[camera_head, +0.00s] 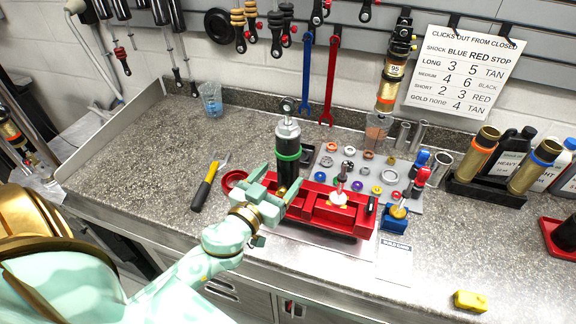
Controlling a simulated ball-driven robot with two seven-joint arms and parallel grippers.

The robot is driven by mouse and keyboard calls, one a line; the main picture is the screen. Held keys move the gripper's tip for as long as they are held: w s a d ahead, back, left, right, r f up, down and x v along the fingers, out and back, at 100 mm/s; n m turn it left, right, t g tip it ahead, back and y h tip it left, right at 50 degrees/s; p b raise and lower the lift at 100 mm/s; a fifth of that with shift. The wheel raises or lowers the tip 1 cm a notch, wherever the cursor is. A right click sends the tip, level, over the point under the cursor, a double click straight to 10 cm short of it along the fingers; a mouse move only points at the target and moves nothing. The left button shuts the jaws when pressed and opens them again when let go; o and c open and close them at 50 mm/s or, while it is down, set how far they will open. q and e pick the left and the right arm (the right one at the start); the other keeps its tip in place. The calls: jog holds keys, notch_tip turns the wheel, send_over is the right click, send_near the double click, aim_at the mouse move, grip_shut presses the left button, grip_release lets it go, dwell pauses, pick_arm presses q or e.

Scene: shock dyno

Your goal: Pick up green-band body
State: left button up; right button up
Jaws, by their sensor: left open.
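The green-band body (288,157) is a dark upright cylinder with a bright green ring and a silver top. It stands on the counter at the middle, just behind the left end of the red vise (325,212). My left gripper (276,190) is open, in front of the body's lower part. Its fingers overlap the foot of the body in the picture, so I cannot tell whether they touch it or reach around it. The body's lower end is hidden by the gripper and vise. My right gripper is not in view.
A grey tray (410,203) of small rings and parts lies right of the body. A holder with orange-band (479,153) and blue-band bodies (537,167) stands right. The counter's front right is mostly clear.

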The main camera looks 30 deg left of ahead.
aim_at(282, 169)
pick_arm(q)
jog(key=w, duration=0.1)
jog(key=w+p, duration=0.1)
jog(key=w, duration=0.1)
jog(key=w+p, duration=0.1)
jog(key=w, duration=0.1)
jog(key=shift+w+a+r, duration=0.1)
jog(key=shift+a+r, duration=0.2)
jog(key=shift+w, duration=0.25)
jog(key=shift+s, duration=0.1)
jog(key=c, duration=1.4)
